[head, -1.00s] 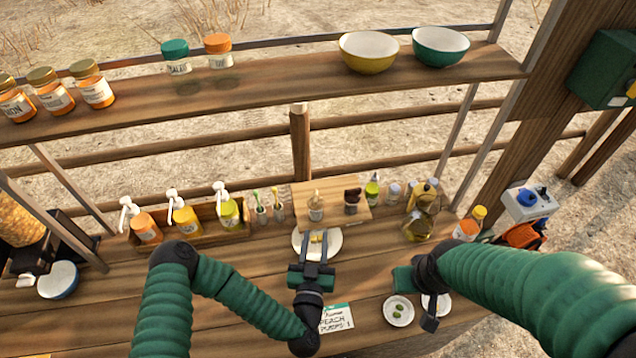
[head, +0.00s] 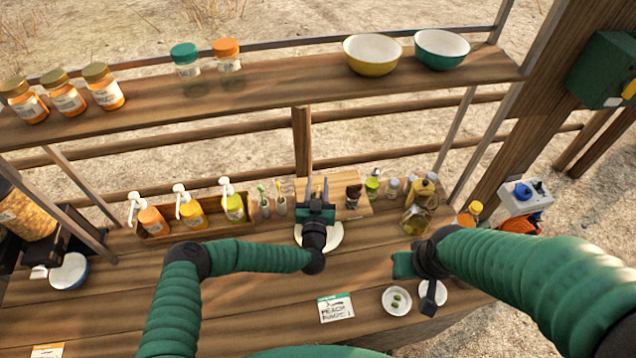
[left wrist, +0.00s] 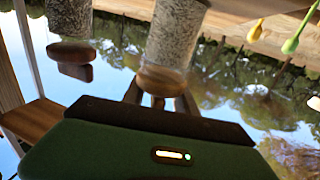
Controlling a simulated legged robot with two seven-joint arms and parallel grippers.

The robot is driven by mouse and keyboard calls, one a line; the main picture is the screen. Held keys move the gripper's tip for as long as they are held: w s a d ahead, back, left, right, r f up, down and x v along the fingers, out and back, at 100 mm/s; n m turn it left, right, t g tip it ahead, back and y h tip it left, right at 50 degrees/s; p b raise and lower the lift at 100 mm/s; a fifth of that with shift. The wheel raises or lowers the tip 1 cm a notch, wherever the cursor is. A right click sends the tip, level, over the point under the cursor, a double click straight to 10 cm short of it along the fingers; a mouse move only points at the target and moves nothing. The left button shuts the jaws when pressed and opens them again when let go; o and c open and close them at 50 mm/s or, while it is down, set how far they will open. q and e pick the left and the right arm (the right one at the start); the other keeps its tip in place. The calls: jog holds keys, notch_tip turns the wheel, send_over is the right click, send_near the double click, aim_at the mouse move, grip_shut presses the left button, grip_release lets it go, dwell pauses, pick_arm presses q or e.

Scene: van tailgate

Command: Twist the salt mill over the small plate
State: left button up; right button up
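My left gripper (head: 316,187) reaches forward over a white plate (head: 334,236) to the wooden board, its fingers apart. In the left wrist view, which is upside down, a clear mill with pale grains and a wooden cap (left wrist: 172,45) stands between or just beyond the fingers; contact cannot be told. In the head view the gripper hides most of it. A second, similar mill (left wrist: 70,18) is beside it; a dark-topped mill (head: 353,195) shows right of my gripper in the head view. My right gripper (head: 428,297) hangs by a small white plate (head: 439,295); its fingers are unclear.
Another small plate (head: 390,306) holds green bits. A label card (head: 336,308) lies on the counter. Pump bottles in a wooden box (head: 152,236) stand left, an oil bottle (head: 416,218) right. A shelf (head: 270,82) with jars and bowls runs above.

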pick_arm(q)
jog(key=shift+a, duration=0.1)
jog(key=shift+d, duration=0.45)
grip_shut()
jog(key=shift+a, duration=0.15)
pick_arm(e)
jog(key=shift+d, duration=0.1)
pick_arm(q)
jog(key=shift+f, duration=0.1)
pick_arm(e)
jog(key=shift+f, duration=0.2)
